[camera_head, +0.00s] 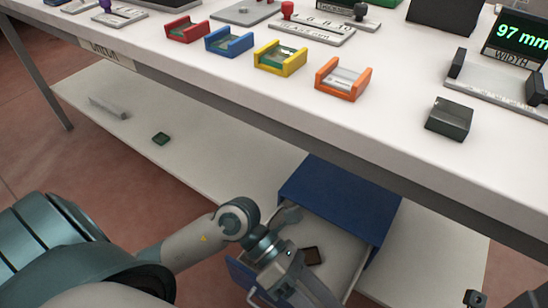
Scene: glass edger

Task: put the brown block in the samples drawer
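A small dark brown block (313,256) lies on the pale floor of an open drawer (338,238). The drawer sticks out from a blue cabinet (340,200) under the bench; no label on it can be read. My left gripper (288,287) reaches over the drawer's near part, just left of and below the block in the picture, seemingly apart from it. Its fingertips are not clear, so I cannot tell whether it is open. Dark parts show at the lower right edge, perhaps of my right arm; my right gripper cannot be made out.
The white bench top (200,68) overhangs the cabinet. It bears red (187,30), blue (229,42), yellow (280,58) and orange (343,79) holders, a dark block (449,119) and a width gauge (500,80).

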